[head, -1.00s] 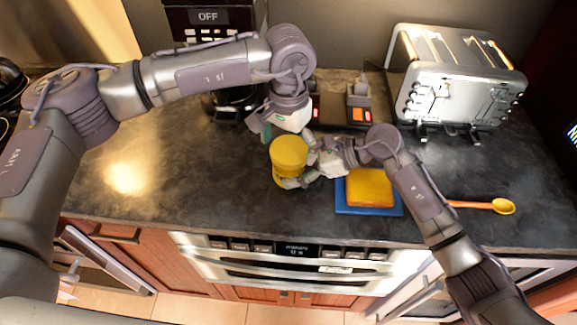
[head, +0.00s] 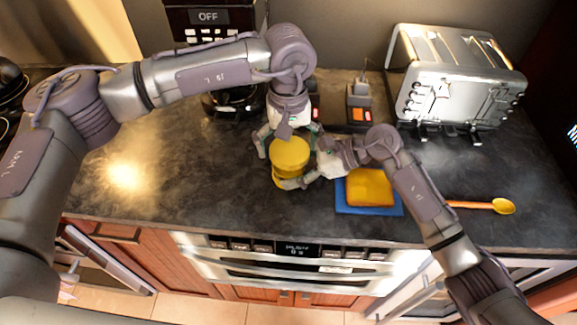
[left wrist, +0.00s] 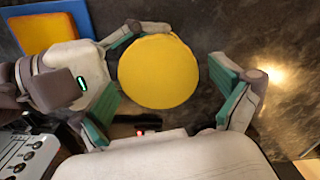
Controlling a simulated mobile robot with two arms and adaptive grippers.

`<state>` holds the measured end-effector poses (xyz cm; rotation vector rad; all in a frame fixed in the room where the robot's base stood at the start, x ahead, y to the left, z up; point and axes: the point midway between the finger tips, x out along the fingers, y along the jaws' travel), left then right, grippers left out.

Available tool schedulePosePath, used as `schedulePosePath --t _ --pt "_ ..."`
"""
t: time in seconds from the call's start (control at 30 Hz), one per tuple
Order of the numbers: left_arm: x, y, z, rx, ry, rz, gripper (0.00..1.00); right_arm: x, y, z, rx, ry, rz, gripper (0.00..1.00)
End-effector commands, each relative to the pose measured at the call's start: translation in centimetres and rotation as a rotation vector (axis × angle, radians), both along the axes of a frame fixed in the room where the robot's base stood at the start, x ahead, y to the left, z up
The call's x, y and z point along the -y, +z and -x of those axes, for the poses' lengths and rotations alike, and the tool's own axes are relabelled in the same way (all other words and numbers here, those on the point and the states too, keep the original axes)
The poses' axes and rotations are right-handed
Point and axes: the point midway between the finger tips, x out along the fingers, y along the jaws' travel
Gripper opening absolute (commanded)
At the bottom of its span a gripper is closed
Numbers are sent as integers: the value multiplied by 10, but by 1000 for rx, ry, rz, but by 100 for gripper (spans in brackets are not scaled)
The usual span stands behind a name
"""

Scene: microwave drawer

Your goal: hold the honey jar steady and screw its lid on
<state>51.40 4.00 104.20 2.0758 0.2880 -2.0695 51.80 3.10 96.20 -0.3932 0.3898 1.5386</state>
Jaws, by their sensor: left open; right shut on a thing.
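The honey jar (head: 279,181) stands upright on the dark counter, with its yellow lid (head: 290,152) on top. How far the lid is screwed on cannot be told. My right gripper (head: 303,174) is shut on the jar from the right, low on its side. My left gripper (head: 288,138) is open just above and behind the lid, one finger to each side. In the left wrist view the round lid (left wrist: 158,72) lies ahead of the open fingers of my left gripper (left wrist: 168,100), apart from them. The lid hides most of the jar there.
A yellow sponge-like block (head: 369,187) lies on a blue board (head: 370,211) right of the jar. A yellow spoon (head: 502,206) lies farther right. A silver toaster (head: 458,80) stands at the back right. The counter left of the jar is clear. Oven fronts run below the edge.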

Motion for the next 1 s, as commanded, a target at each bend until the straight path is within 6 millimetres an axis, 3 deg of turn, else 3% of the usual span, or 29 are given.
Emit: schedulePosePath --t 0.7,1.0 --pt "0 48 1 0 -3 -1 100 2 -2 -1 -1 -5 4 6" --pt "0 50 1 -2 -3 -2 100 2 -2 -1 -2 -5 4 6"
